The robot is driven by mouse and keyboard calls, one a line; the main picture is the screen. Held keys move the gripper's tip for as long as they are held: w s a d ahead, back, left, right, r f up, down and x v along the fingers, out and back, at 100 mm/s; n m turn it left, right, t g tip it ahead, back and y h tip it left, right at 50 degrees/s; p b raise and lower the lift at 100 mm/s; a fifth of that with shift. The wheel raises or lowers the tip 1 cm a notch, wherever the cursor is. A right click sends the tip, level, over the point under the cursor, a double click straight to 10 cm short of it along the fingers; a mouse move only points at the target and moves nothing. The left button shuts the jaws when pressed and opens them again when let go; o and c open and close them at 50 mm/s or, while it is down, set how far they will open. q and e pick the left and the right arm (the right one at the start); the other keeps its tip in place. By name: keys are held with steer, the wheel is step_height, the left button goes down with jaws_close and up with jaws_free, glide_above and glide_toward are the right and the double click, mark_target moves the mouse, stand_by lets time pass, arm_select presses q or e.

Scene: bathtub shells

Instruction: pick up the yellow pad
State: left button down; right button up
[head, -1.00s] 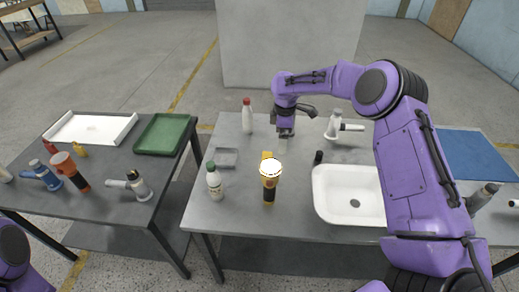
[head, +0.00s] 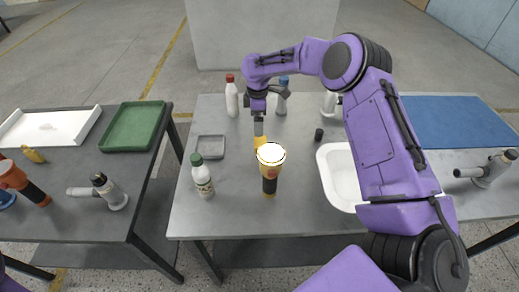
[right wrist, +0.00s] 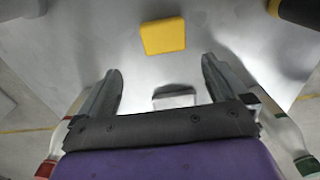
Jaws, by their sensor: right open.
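My right gripper (head: 258,130) points down just behind the pad. Its jaws (right wrist: 161,72) are apart in the right wrist view, with nothing between them, and do not touch the pad. My left gripper is out of view.
A red-capped bottle (head: 231,97) and a blue-capped bottle (head: 282,97) stand behind my right gripper. A grey tray (head: 210,147) and a green-capped bottle (head: 202,177) stand left. A black knob (head: 319,134) and white basin (head: 333,180) lie right.

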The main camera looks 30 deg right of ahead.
steer(key=p, duration=0.1)
glide_above(259, 141)
steer(key=f, duration=0.4)
steer(key=shift+w+f, duration=0.15)
steer(key=shift+w, duration=0.2)
steer(key=f+p, duration=0.1)
steer(key=f, duration=0.2)
steer(key=f+p, duration=0.1)
steer(key=f, duration=0.1)
steer(key=shift+s+p, duration=0.35)
steer(key=shift+f, duration=0.45)
steer(key=c, duration=1)
